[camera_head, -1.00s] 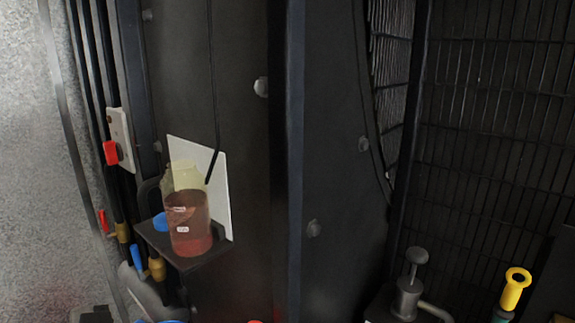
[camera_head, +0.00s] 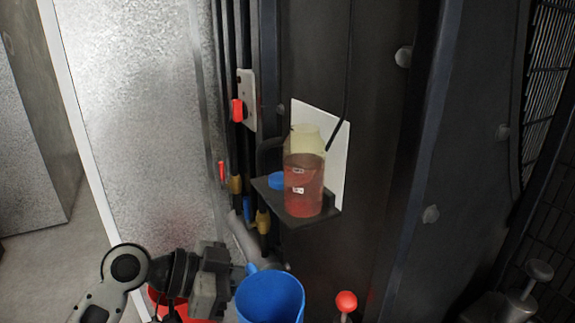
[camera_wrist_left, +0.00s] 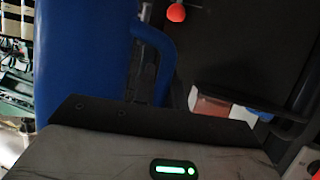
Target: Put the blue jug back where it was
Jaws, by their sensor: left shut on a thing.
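The blue jug (camera_head: 270,297) is at the bottom middle of the head view, its open rim facing up toward the camera. My left gripper (camera_head: 241,284) is at the jug's left side, shut on it. In the left wrist view the jug (camera_wrist_left: 85,55) fills the left side, with its blue handle (camera_wrist_left: 160,60) to the right. The gripper's dark edge lies across the jug's lower part in that view. The fingertips are largely hidden. My right gripper is not in view.
A bottle of red liquid (camera_head: 304,180) stands on a small black shelf (camera_head: 299,217) against a white plate, with a blue cap (camera_head: 277,181) beside it. Valves with red and blue handles sit left of it. A red knob (camera_head: 346,301) is right of the jug. Grey floor (camera_head: 35,265) shows at left.

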